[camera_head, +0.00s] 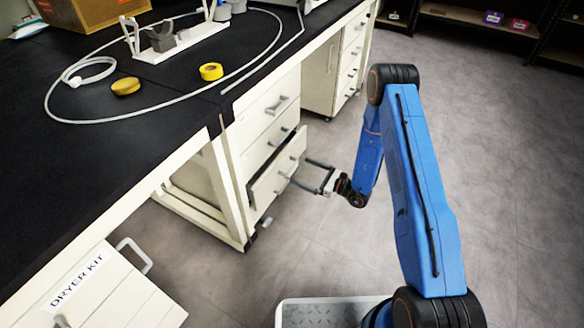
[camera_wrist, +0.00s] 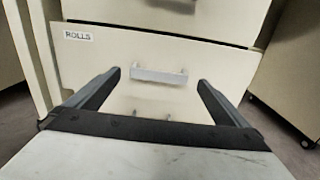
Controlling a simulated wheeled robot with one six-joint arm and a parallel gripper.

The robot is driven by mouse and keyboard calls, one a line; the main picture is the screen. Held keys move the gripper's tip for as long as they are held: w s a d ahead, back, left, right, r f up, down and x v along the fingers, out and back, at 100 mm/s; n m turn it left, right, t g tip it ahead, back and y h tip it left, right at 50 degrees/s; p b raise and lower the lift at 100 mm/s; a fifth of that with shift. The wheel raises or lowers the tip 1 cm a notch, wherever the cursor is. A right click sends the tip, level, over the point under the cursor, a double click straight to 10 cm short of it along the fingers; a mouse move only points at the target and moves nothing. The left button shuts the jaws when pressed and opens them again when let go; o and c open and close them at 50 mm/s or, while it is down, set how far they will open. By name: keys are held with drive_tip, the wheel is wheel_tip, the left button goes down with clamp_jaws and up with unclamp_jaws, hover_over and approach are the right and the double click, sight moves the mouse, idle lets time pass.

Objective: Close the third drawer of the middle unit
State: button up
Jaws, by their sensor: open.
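The middle unit (camera_head: 232,140) is a cream cabinet under the black bench, with drawers stacked one above another. Its third drawer (camera_head: 267,188) stands partly pulled out, its front forward of the drawers above. In the wrist view this drawer front (camera_wrist: 222,66) carries a ROLLS label (camera_wrist: 78,36) and a pale bar handle (camera_wrist: 159,76). A dark gap shows above its front edge. My gripper (camera_head: 295,169) is open, facing the drawer front. In the wrist view my gripper's fingertips (camera_wrist: 159,79) lie on either side of the handle, apart from it. Whether they touch the front is unclear.
A DRYER KIT drawer unit (camera_head: 105,290) stands at the lower left. Another drawer cabinet (camera_head: 322,75) stands farther back. Yellow tape rolls (camera_head: 211,71), a white hose and a stand (camera_head: 180,45) are on the bench.

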sight(284, 164)
drive_tip(key=shift+x, duration=3.2)
drive_tip(key=shift+c, duration=0.3)
drive_tip(key=c, duration=1.3)
drive_tip(key=shift+x, duration=2.2)
drive_tip(key=o, duration=1.4)
drive_tip(key=shift+a, duration=0.1)
drive_tip(key=shift+c, duration=0.2)
